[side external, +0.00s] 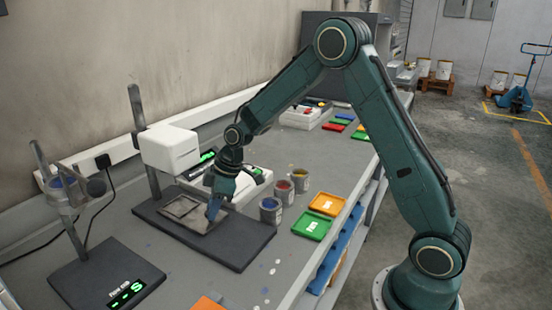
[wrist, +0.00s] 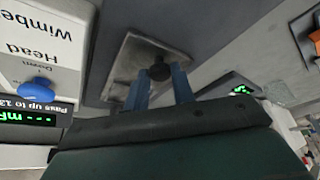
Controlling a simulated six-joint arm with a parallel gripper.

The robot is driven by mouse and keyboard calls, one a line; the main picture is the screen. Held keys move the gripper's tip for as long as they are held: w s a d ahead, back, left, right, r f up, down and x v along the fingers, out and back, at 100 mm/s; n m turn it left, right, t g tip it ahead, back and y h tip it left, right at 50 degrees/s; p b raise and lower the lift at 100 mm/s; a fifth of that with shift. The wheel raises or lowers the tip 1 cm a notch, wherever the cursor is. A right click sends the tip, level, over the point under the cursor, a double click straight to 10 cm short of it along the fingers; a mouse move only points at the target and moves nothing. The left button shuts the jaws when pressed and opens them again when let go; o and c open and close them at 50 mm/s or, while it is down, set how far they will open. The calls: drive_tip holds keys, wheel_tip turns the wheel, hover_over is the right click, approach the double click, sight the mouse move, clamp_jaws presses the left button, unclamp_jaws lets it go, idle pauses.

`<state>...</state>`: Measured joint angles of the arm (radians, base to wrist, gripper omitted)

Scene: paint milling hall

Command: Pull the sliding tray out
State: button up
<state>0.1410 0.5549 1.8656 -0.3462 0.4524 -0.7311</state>
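The sliding tray (side external: 182,212) is a flat grey metal plate on the dark base of the white-headed bench device. In the wrist view the tray (wrist: 128,62) carries a round black knob (wrist: 159,70). My gripper (side external: 214,212) points down at the tray's near right side. In the wrist view its two blue fingers (wrist: 160,80) stand apart, with the knob showing between their tips. Small gaps seem to show beside the knob, so the fingers look open. The side view hides the knob behind the gripper.
The device's white head (side external: 170,148) hangs close beside my gripper. Several paint cans (side external: 270,210) stand to its right, with a green tray (side external: 312,224) and an orange tray (side external: 327,204) beyond. A stand with a display (side external: 108,285) is at the front left.

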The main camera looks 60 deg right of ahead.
drive_tip(key=shift+s, duration=0.1)
clamp_jaws()
drive_tip(key=s, duration=1.4)
drive_tip(key=shift+s, duration=0.25)
drive_tip(key=o, duration=0.9)
unclamp_jaws()
drive_tip(key=shift+o, duration=0.3)
drive_tip(key=shift+r, duration=0.1)
drive_tip(key=v, duration=1.3)
drive_tip(key=shift+r, duration=0.3)
